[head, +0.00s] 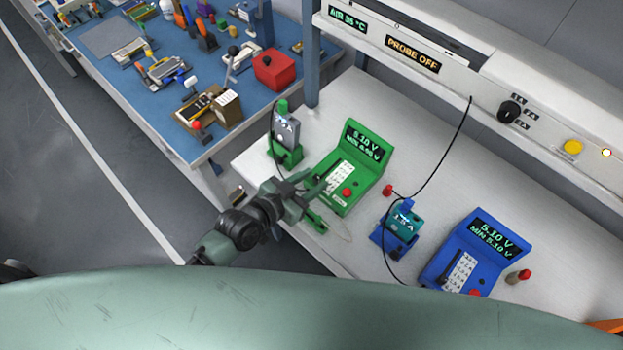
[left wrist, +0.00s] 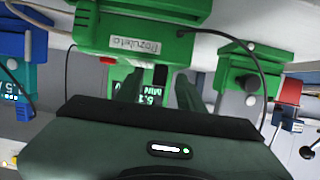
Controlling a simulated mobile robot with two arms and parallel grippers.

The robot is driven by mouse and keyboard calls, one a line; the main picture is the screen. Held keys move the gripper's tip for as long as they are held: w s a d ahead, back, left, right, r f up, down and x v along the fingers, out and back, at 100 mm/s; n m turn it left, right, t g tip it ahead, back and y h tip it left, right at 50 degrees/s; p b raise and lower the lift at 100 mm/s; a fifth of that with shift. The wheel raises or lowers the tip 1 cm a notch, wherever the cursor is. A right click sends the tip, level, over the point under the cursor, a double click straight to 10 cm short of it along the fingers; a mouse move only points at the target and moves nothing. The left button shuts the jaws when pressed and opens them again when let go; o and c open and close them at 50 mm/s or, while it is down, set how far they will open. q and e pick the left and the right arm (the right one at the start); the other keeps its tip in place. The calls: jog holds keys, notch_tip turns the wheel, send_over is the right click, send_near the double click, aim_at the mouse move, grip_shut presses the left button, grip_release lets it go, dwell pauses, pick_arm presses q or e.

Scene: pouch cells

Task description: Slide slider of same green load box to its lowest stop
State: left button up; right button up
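The green load box (head: 368,172) stands on the white bench, with a lit display reading 5.10 V on top, a white keypad and a red button. A dark slider strip seems to run along the keypad's left edge; the knob and its position are too small to tell, and my fingers partly cover that area. My left gripper (head: 312,186) is at the box's left front edge. In the left wrist view its two fingers (left wrist: 158,92) are apart with nothing held between them, and the green box (left wrist: 140,40) lies beyond. My right gripper is not in view.
A green cell fixture (head: 287,152) stands left of the box, a teal and blue one (head: 398,232) to its right. A blue load box (head: 435,272) is farther right. Black cables hang nearby. An instrument shelf (head: 545,135) runs behind; a blue-topped workbench (head: 150,105) is at the left.

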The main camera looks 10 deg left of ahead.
pick_arm(q)
jog(key=b+v, duration=0.1)
jog(key=v, duration=0.5)
jog(key=shift+s+a, duration=0.2)
jog(key=shift+s, duration=0.05)
jog(key=shift+s+a+r, duration=0.3)
jog(key=shift+s, duration=0.1)
